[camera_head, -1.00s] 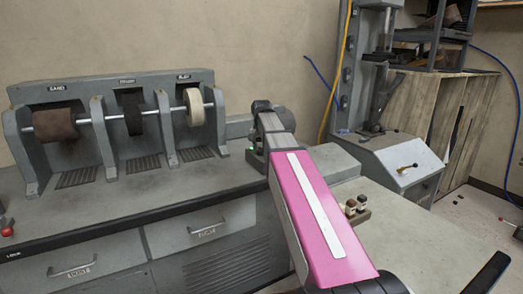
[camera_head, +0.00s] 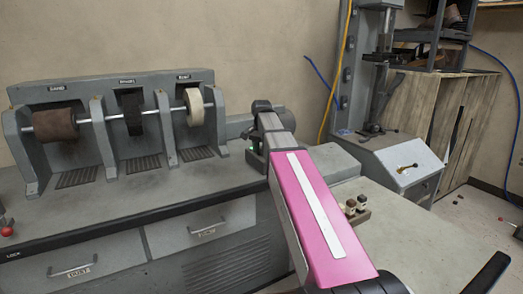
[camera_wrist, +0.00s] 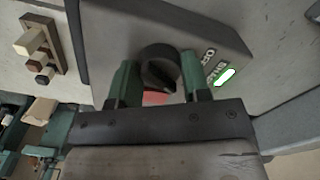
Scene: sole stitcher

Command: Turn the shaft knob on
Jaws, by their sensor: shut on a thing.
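The black round shaft knob (camera_wrist: 160,68) sits on a grey sloped panel in the wrist view. My gripper (camera_wrist: 156,82) has its two green fingers on either side of the knob, shut on it. A green lit lamp (camera_wrist: 226,76) glows to the right of the knob, beside small lettering that seems to include OFF. A faint red patch shows just below the knob between the fingers. In the head view my pink arm reaches to the right end of the grey machine; the knob and fingertips are hidden there.
The machine's shaft carries a brown roller (camera_head: 55,125), a black brush (camera_head: 133,113) and a pale wheel (camera_head: 195,106). A small block with pegs (camera_wrist: 39,46) lies left of the panel. A grey machine with a sloped front (camera_head: 402,160) stands at the right.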

